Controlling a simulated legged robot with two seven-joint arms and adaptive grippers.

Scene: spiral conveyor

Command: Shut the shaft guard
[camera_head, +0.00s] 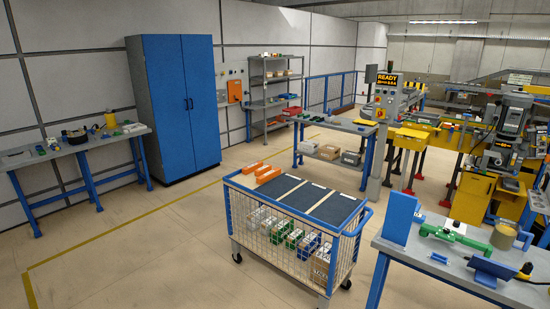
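I cannot pick out the shaft guard with certainty, nor tell whether it is open or shut. A grey and yellow machine (507,135) with a motor-like upper part stands at the right, small in view. A yellow box-like part (473,192) is at its lower front. A grey control post (387,118) beside it carries a lit sign (388,80) reading READY. Neither of my grippers is in view.
A wire-sided cart (290,228) stands in front centre. A workbench (402,258) with a blue block (399,218) and a green fixture (455,234) fills the lower right. A blue cabinet (180,105) and another bench (70,151) stand left. Floor at lower left is clear.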

